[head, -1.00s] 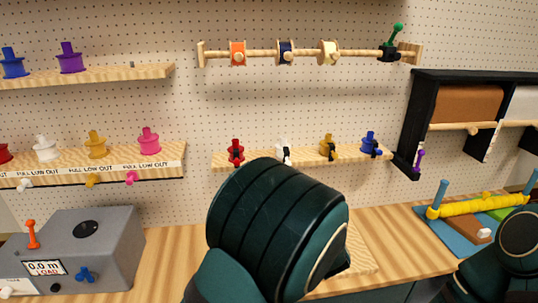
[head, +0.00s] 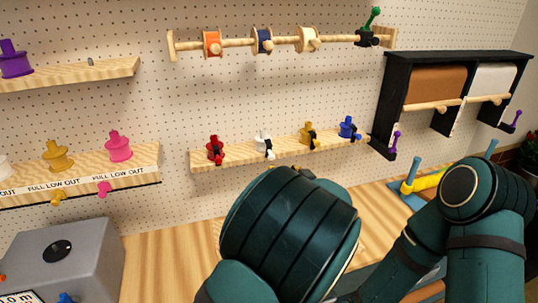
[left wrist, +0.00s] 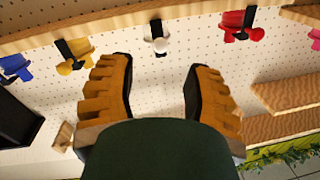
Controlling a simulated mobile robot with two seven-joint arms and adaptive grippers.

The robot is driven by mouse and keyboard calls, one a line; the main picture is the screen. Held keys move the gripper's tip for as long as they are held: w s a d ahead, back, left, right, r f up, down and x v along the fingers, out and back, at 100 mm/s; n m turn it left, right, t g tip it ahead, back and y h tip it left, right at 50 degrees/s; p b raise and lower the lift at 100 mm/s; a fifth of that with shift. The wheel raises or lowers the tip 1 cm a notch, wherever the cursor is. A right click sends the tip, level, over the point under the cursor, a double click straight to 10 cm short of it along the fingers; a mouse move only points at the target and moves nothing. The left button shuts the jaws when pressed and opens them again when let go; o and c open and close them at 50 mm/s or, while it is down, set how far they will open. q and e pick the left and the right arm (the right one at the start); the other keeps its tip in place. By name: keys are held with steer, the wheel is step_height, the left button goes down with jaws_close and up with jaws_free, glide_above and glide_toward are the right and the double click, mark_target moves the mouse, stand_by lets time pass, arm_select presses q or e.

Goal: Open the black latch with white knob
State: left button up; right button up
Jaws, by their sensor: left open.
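The black latch with the white knob (head: 264,145) is on the small middle wooden shelf, between a red-knobbed one (head: 215,151) and a yellow one (head: 309,138). In the left wrist view, which looks upside down, the white-knobbed latch (left wrist: 156,40) is centred beyond my fingertips. My left gripper (left wrist: 158,78) is open and empty, its two ribbed brown fingers apart, with the latch beyond the gap and not touched. In the head view my left wrist hides most of that gripper. My right arm is at the right; its gripper is not shown.
A blue-knobbed latch (head: 348,128) stands at the shelf's right end. A wooden rod (head: 285,43) with ribbon spools is above, and a black paper-roll rack (head: 395,90) is to the right. A grey box (head: 90,255) stands lower left on the wooden table (head: 170,255).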

mark_target(270, 155)
arm_select(q)
steer(key=p+x, duration=0.1)
steer(key=x, duration=0.8)
